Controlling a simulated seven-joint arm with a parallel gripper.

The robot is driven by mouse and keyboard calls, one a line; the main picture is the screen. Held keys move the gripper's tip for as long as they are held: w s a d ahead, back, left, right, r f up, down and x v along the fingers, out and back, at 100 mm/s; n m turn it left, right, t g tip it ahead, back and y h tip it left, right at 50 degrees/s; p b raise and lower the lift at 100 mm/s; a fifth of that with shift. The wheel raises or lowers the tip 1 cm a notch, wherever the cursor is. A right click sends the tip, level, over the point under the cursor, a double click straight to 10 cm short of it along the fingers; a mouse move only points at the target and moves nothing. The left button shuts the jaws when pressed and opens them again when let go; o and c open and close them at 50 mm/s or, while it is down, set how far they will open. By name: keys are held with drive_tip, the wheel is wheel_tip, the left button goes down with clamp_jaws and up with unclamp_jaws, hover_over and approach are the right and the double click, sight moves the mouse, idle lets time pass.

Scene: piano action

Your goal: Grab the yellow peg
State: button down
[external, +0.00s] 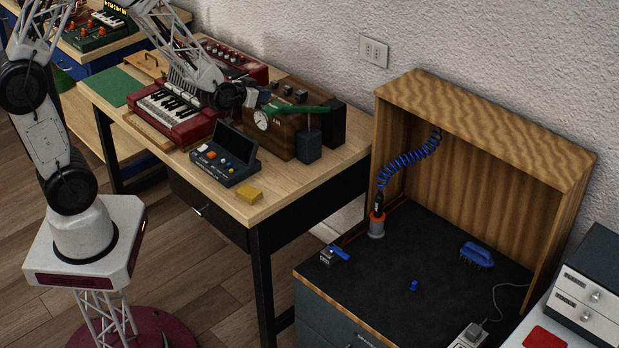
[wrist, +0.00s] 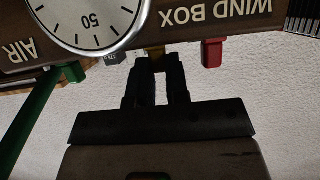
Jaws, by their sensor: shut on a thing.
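The yellow peg (wrist: 156,54) shows as a small yellow-brown bit at the face of the wooden wind box (wrist: 180,28), between my fingertips in the wrist view. My gripper (wrist: 157,66) is shut on it, and the fingers hide most of it. In the external view my gripper (external: 248,96) is at the wind box (external: 283,141), just above its round gauge (external: 261,120). The peg cannot be made out there. Whether it is still seated in the box cannot be told.
In the wrist view a red peg (wrist: 212,53) is to the right and a grey peg (wrist: 114,59) to the left. A green lever (external: 297,108) sticks out beside my gripper. A red keyboard (external: 173,112), a dark console (external: 225,155) and a yellow block (external: 249,195) lie nearby.

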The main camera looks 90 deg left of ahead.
drive_tip(key=shift+r, duration=0.1)
drive_tip(key=shift+r, duration=0.8)
wheel_tip(320, 180, up, 2)
drive_tip(key=shift+s, duration=0.1)
drive_tip(key=s+d+r, duration=0.1)
drive_tip(key=s+d, duration=0.8)
drive_tip(key=s, duration=0.3)
drive_tip(key=shift+s+d, duration=0.3)
drive_tip(key=shift+r, duration=0.1)
